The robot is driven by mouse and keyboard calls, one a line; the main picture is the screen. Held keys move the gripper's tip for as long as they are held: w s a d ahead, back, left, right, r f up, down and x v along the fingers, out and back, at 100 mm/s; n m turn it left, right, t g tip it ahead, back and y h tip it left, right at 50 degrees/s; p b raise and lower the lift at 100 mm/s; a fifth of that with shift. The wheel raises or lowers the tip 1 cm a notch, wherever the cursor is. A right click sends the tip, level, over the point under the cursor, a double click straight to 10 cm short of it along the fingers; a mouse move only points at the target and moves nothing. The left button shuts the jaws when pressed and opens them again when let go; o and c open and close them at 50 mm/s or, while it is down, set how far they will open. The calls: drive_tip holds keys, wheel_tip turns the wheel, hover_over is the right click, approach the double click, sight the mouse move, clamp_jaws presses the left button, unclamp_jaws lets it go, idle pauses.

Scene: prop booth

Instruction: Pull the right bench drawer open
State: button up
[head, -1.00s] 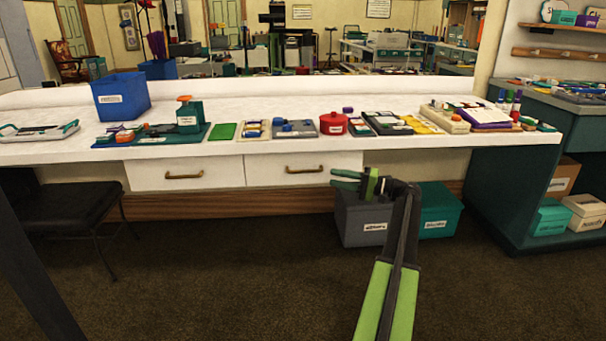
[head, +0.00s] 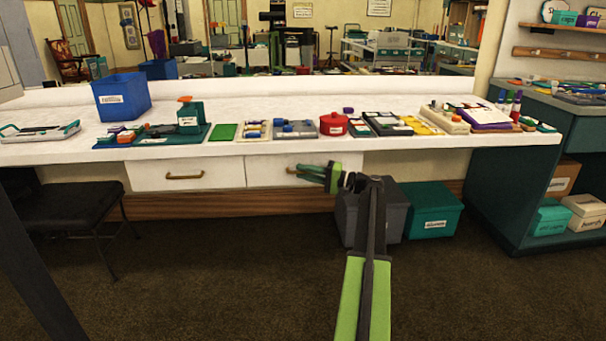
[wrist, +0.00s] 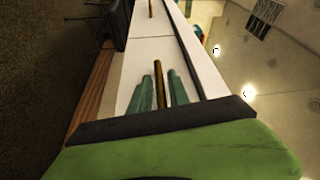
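The right bench drawer (head: 263,174) is a white front under the bench top, flush with the left drawer, and looks closed. Its brass handle (head: 290,170) is mostly hidden behind my gripper (head: 315,174) in the head view. In the wrist view the handle (wrist: 160,86) runs lengthwise between my two teal fingers (wrist: 162,92). A gap shows on each side of the handle, so my gripper is open around it. The wrist view also shows the drawer front (wrist: 137,65). I cannot tell exactly how deep the fingers reach past the handle.
The left drawer (head: 150,177) is closed, with its own brass handle (head: 185,177). A grey box (head: 388,220) and a teal box (head: 432,212) stand on the floor under the bench. A black chair (head: 68,208) stands at left. The floor before the drawers is clear.

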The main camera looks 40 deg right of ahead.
clamp_jaws()
idle(1.0)
